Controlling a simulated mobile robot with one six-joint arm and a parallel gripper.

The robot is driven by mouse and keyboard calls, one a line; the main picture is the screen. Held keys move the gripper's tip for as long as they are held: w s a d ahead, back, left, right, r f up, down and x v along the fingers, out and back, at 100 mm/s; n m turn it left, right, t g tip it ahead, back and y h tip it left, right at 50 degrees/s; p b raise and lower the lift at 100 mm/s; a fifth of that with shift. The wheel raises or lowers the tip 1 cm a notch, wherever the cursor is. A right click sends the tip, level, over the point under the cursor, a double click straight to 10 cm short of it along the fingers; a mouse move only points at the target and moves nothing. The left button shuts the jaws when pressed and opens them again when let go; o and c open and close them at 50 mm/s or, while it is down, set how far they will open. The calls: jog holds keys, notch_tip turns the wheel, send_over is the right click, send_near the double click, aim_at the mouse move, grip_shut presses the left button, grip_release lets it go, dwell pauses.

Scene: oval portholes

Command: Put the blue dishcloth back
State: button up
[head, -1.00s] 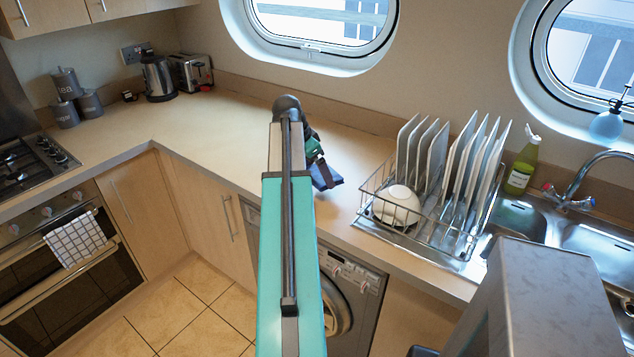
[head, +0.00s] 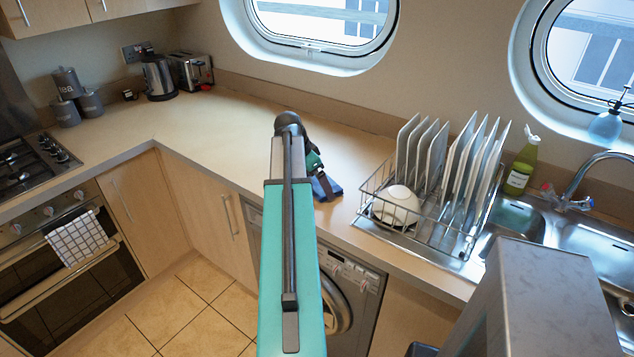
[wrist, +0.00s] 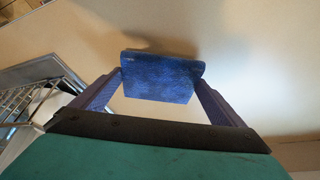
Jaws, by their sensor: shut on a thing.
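The blue dishcloth (wrist: 162,76) is a flat folded pad between the two fingers of my gripper (wrist: 160,92) in the wrist view. My gripper is shut on it. In the head view a part of the blue dishcloth (head: 327,187) shows beside my gripper (head: 318,178), at the counter just left of the dish rack. My own arm hides part of the gripper there. The cloth is at or very near the worktop (head: 230,130); I cannot tell whether it touches.
A wire dish rack (head: 375,212) with several plates and a white bowl (head: 397,205) stands just right of the cloth. A green bottle (head: 519,168) stands by the sink. A kettle (head: 158,78) and toaster (head: 192,71) are at the back left. The worktop between is clear.

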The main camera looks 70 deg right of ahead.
jog(key=shift+f, duration=0.35)
jog(key=o, duration=0.6)
jog(key=shift+o, duration=0.2)
jog(key=shift+r, duration=0.2)
jog(key=b+v, duration=0.2)
jog(key=v, duration=1)
jog(key=shift+s, duration=0.1)
dwell(0.4)
